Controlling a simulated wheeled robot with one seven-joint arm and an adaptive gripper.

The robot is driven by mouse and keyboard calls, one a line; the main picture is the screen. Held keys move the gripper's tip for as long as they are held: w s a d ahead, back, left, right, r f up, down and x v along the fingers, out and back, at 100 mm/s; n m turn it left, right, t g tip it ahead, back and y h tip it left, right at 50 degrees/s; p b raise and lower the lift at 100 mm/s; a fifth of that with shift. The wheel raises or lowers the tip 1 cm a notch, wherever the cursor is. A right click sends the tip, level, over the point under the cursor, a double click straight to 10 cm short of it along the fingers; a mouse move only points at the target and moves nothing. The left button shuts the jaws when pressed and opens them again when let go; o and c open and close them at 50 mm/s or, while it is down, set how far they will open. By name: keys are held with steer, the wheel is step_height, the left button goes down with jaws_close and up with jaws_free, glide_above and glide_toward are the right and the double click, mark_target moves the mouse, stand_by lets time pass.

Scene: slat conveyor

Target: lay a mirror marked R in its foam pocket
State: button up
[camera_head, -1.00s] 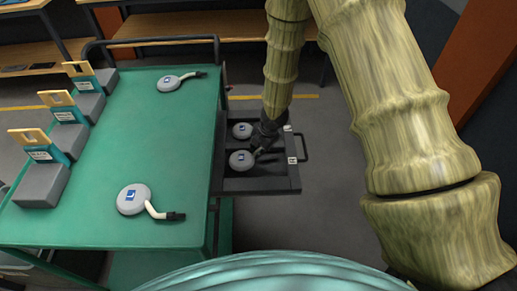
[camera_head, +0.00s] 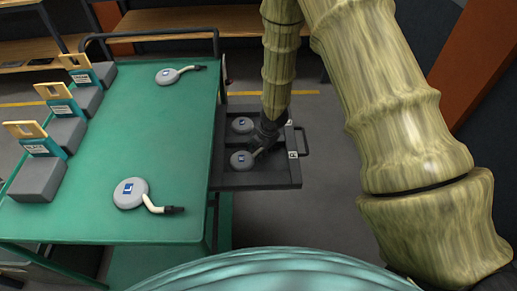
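A dark foam tray (camera_head: 230,181) juts out at the right of the green table. It holds a far round grey mirror (camera_head: 242,125) and a near round grey mirror (camera_head: 240,161), each with a blue mark too small to read. My gripper (camera_head: 262,145) is low over the tray, at the stem side of the near mirror. The fingers are small and dark, and I cannot tell whether they are closed on the stem. On the table lie a near mirror (camera_head: 127,197) with a blue mark that looks like L and a far mirror (camera_head: 167,76).
The green table (camera_head: 120,130) has a clear middle. Three grey blocks with labelled cards (camera_head: 40,175) stand along its left edge. A dark rail (camera_head: 150,33) runs along its back. The tray has a handle (camera_head: 303,140) on its right, with open floor beyond.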

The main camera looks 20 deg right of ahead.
steer(key=v, duration=1.2)
stand_by(0.4)
